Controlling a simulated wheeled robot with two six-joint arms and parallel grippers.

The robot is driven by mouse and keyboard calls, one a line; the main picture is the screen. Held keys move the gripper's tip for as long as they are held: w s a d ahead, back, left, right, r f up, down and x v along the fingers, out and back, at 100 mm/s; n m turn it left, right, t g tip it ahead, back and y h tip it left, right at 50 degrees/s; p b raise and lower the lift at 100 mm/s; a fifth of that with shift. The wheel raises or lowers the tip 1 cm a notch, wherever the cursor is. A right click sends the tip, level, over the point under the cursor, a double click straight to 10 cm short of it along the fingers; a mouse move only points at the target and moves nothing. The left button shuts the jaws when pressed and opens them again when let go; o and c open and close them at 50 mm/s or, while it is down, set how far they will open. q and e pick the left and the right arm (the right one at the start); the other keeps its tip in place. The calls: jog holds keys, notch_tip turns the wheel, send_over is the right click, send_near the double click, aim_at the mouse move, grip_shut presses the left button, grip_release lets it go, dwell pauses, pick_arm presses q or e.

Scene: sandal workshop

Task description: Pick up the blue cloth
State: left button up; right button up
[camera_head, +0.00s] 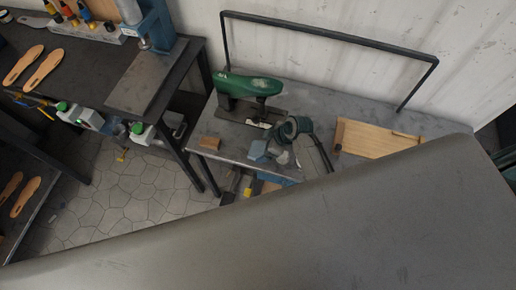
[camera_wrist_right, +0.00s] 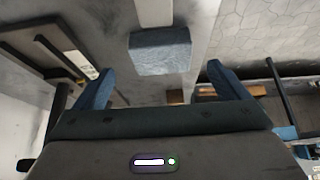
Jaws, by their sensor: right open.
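The blue cloth (camera_wrist_right: 160,52) shows in the wrist view as a pale blue, block-like bundle on the grey tabletop. It lies a little past my fingertips, in line with the gap between them, with no visible contact. In the head view the cloth (camera_head: 259,151) is a small blue-grey patch near the front of the workbench. My right gripper (camera_wrist_right: 160,76) has its two blue fingers spread wide with nothing between them. In the head view the right gripper (camera_head: 282,141) is small and close beside the cloth. My left gripper is not visible.
The grey workbench (camera_head: 375,108) also holds a green machine (camera_head: 248,86), a small wooden block (camera_head: 209,143) and a shallow wooden box (camera_head: 376,139). A dark rail (camera_head: 330,37) runs along the back. A large grey surface covers the lower head view.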

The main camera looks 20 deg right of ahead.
aim_at(258, 149)
jog(key=p+x, duration=0.1)
jog(key=x, duration=0.2)
jog(key=shift+a+r, duration=0.15)
jog(key=shift+a, duration=0.05)
jog(key=shift+f, duration=0.4)
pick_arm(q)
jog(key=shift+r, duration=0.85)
pick_arm(e)
jog(key=shift+a, duration=0.1)
jog(key=c, duration=1)
jog(key=shift+c, duration=0.2)
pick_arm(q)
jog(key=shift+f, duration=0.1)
pick_arm(e)
jog(key=shift+r, duration=0.15)
jog(key=shift+r+b, duration=0.45)
jog(key=shift+r, duration=0.05)
notch_tip(258, 149, up, 2)
jog(key=shift+r+b, duration=0.1)
jog(key=shift+b, duration=0.55)
pick_arm(q)
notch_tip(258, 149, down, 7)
jog(key=b, duration=0.5)
pick_arm(e)
jog(key=s+d+r, duration=0.1)
jog(key=s+d, duration=0.1)
jog(key=s, duration=1.4)
jog(key=shift+r, duration=0.3)
